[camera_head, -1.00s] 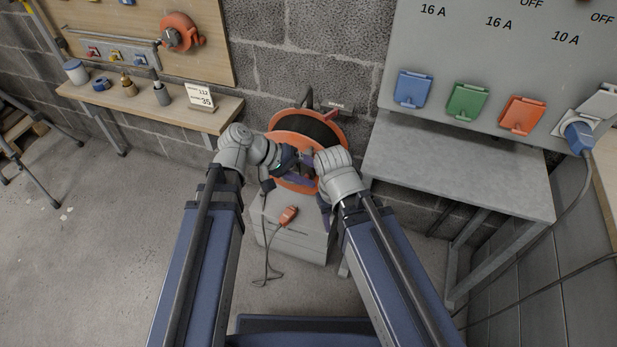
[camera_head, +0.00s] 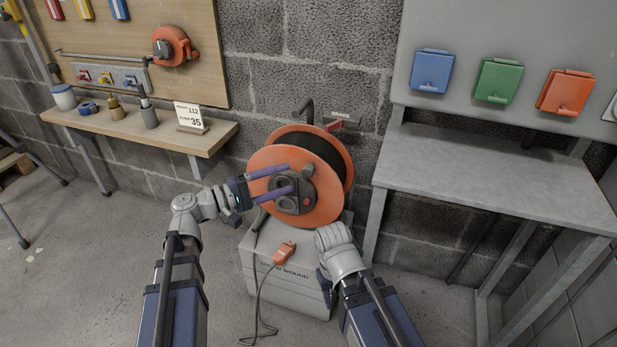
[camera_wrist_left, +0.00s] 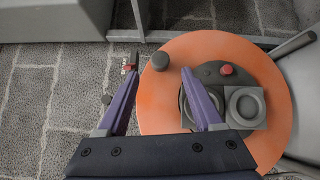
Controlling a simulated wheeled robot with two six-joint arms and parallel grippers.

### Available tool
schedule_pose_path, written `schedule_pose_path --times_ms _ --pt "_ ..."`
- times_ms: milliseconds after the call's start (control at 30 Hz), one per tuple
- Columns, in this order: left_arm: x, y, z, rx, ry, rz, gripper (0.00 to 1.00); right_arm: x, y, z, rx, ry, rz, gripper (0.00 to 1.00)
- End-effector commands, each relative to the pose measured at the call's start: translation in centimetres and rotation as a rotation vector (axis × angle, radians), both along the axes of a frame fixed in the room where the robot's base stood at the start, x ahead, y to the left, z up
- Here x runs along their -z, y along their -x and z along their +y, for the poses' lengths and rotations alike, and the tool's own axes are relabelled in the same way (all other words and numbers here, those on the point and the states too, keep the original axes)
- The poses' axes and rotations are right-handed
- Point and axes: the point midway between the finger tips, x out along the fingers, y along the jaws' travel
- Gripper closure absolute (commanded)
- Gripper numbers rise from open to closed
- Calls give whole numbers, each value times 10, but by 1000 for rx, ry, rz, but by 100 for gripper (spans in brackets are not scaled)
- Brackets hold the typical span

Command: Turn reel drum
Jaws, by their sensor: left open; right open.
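The orange reel drum (camera_head: 325,208) stands on a grey box (camera_head: 285,290). Its front disc has a dark hub with sockets and a red button, and a dark crank knob (camera_head: 308,171) near the hub's upper edge. My left gripper (camera_head: 290,179) is open in front of the disc, its purple fingers pointing at it from the left. In the left wrist view, the knob (camera_wrist_left: 160,61) shows just beyond and between the fingertips; I cannot tell whether they touch. My right gripper (camera_head: 324,284) is low in front of the box, its fingers mostly hidden by its wrist.
A red brake lever (camera_head: 335,126) is on the wall behind the drum. An orange plug (camera_head: 285,252) on a grey cable hangs over the box front. A grey table (camera_head: 490,178) stands right, a wooden shelf (camera_head: 150,141) with small items left.

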Motion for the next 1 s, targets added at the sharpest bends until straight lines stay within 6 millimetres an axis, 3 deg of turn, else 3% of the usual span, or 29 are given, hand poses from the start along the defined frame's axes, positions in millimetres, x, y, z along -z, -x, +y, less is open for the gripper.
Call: schedule_pose_path --times_ms 500,933,1000 --pt "-2 -31 -60 3 -2 0 32 -2 0 0 0 0 0 50" --pt "-2 -35 -69 1 -2 0 32 -2 0 0 0 0 0 50" --pt "-2 -35 -69 1 -2 0 38 -2 0 0 0 0 0 50"
